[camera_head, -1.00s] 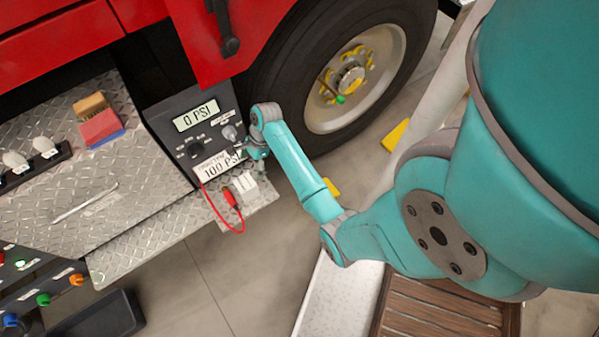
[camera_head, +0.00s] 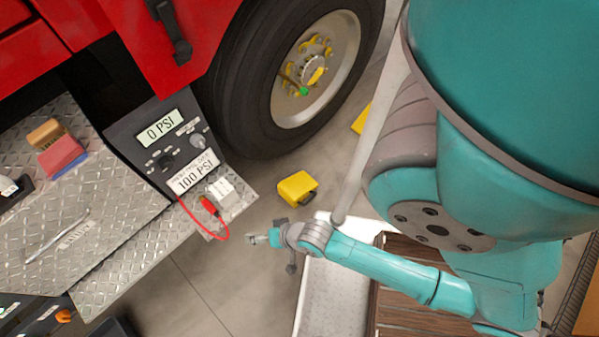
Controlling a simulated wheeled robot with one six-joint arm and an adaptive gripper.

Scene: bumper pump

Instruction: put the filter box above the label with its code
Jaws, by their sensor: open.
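I cannot pick out a filter box or a label with its code for certain in the head view. My gripper (camera_head: 256,239) is small in the picture, pointing left over the floor, to the right of the bumper's corner. It is open, with nothing seen between its fingers. The nearest things to it are a red cable (camera_head: 224,224) with a red plug and a small white block (camera_head: 225,190) on the bumper step. The gauge panel (camera_head: 160,150) reads 0 PSI, and a plate (camera_head: 195,173) below it reads 100 PSI.
A yellow block (camera_head: 297,188) lies on the floor by the tyre (camera_head: 240,110). Sponge-like blocks (camera_head: 60,155) and a thin metal tool (camera_head: 55,238) lie on the diamond-plate bumper (camera_head: 110,225). A white surface (camera_head: 330,295) and brown slats (camera_head: 395,300) are below my arm.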

